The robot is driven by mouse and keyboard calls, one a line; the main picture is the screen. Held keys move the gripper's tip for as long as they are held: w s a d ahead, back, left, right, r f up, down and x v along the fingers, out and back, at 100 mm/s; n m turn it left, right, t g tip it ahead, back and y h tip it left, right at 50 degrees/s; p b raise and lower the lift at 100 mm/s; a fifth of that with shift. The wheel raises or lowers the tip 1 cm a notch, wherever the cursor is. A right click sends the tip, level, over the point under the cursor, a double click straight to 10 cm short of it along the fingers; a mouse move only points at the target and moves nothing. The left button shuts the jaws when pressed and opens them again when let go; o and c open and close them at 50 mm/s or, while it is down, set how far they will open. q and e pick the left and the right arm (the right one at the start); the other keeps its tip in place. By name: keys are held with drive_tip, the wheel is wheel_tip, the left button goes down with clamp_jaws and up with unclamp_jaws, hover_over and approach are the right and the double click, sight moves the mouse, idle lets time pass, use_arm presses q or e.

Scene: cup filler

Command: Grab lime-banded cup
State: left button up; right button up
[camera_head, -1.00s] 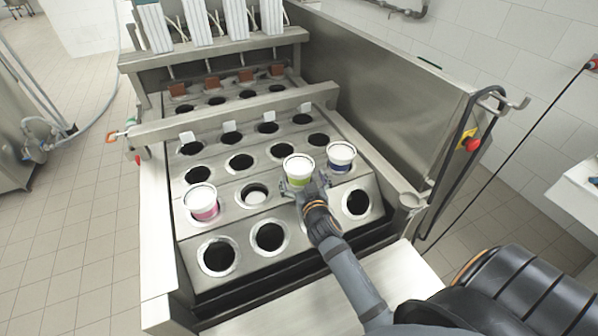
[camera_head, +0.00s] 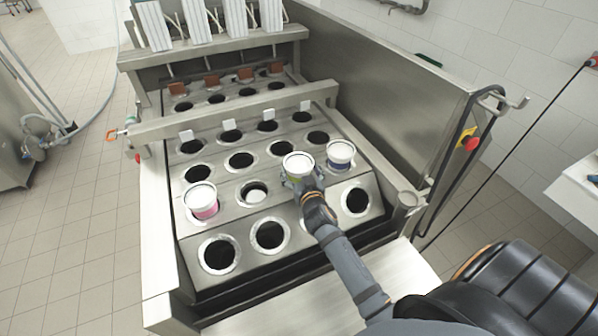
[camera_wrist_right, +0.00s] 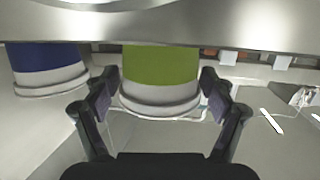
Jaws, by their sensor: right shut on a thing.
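The lime-banded cup (camera_head: 298,166) has a white lid and stands in the right middle part of the cup plate, beside the blue-banded cup (camera_head: 340,155). In the right wrist view the lime-banded cup (camera_wrist_right: 160,75) is between the two finger pads of my right gripper (camera_wrist_right: 160,102). In the head view my right gripper (camera_head: 302,184) is shut on this cup from the front and hides its lower part. My left gripper is not in view.
A pink-banded cup (camera_head: 201,201) stands in a hole at the left. A white item (camera_head: 254,195) sits low in the hole to its right. Front holes, such as this one (camera_head: 270,235), are empty. A metal crossbar (camera_head: 230,113) spans the plate behind.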

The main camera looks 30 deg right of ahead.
sight(300, 167)
drive_tip(key=shift+r, duration=0.1)
drive_tip(key=r, duration=0.3)
drive_tip(key=shift+s+r, duration=0.25)
drive_tip(key=s+r+p, duration=0.1)
drive_tip(key=s+r, duration=0.2)
drive_tip(key=s, duration=0.1)
drive_tip(key=s+a+r+p, duration=0.1)
drive_tip(key=s+r, duration=0.2)
drive_tip(key=s, duration=0.2)
drive_tip(key=s+r, duration=0.3)
drive_tip(key=s, duration=0.1)
drive_tip(key=shift+s+a+r+p, duration=0.15)
drive_tip(key=shift+s+a+p, duration=0.05)
drive_tip(key=shift+a+p, duration=0.2)
